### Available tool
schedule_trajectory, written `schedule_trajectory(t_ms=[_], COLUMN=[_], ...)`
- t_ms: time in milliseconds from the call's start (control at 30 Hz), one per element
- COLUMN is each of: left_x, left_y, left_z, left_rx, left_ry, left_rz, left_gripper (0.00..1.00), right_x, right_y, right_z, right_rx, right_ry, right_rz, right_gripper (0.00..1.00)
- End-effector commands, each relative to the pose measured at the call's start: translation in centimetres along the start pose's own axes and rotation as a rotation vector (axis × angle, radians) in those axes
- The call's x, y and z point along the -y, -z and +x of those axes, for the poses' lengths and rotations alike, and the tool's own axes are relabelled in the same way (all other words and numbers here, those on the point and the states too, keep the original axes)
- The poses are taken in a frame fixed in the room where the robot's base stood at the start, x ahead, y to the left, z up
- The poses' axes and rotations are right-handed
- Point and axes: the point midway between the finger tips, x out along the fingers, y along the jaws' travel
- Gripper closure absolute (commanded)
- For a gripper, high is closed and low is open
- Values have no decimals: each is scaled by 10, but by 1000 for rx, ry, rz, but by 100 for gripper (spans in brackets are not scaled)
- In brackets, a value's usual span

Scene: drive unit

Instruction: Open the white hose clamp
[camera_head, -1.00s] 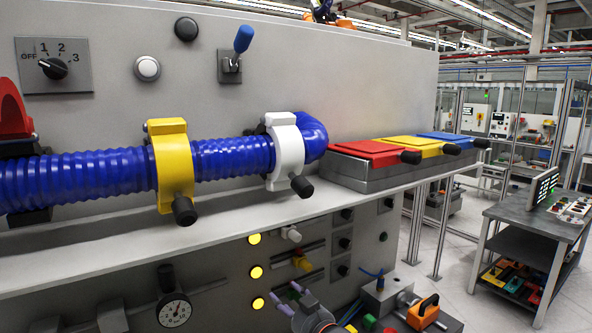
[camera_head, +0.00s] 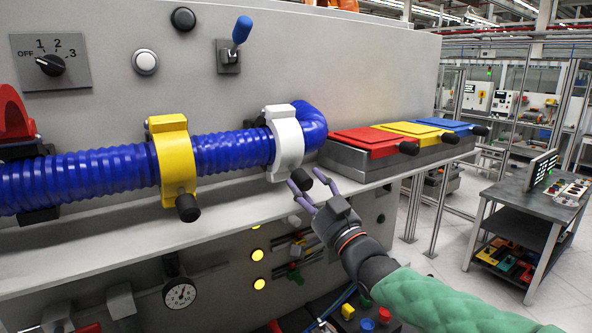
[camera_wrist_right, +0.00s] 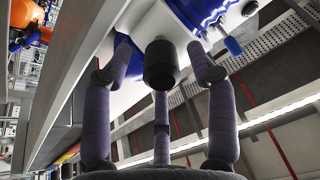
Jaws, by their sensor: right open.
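The white hose clamp (camera_head: 287,145) is wrapped around the right end of the blue ribbed hose (camera_head: 232,153). Its black knob (camera_head: 300,178) points down toward the front right. My right gripper (camera_head: 310,193) is open just below and in front of the clamp, its purple fingers spread close to the knob. In the right wrist view the knob (camera_wrist_right: 161,65) stands between the open fingers (camera_wrist_right: 161,62), with part of the white clamp (camera_wrist_right: 176,28) behind it. Contact with the knob cannot be told. My left gripper is not in view.
A yellow clamp (camera_head: 174,160) with a black knob sits further left on the hose. Red (camera_head: 367,142), yellow and blue lidded boxes stand to the right on the ledge (camera_head: 120,238). A blue-tipped lever (camera_head: 242,30) is on the panel above.

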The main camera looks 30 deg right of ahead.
Motion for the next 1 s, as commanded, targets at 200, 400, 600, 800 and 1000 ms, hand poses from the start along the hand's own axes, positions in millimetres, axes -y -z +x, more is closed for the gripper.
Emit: schedule_trajectory(t_ms=[200,400,600,800,1000], left_x=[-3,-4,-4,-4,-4], left_y=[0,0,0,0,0], left_z=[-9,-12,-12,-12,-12], left_rx=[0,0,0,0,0], left_ry=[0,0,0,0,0], left_rz=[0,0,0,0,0], left_gripper=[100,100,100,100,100], right_x=[0,0,0,0,0], right_y=[1,0,0,0,0], right_z=[33,47,50,49,49], right_rx=[1,1,1,1,1], right_ry=[0,-1,-1,-1,-1], right_rz=[1,0,0,0,0], right_gripper=[42,42,42,59,100])
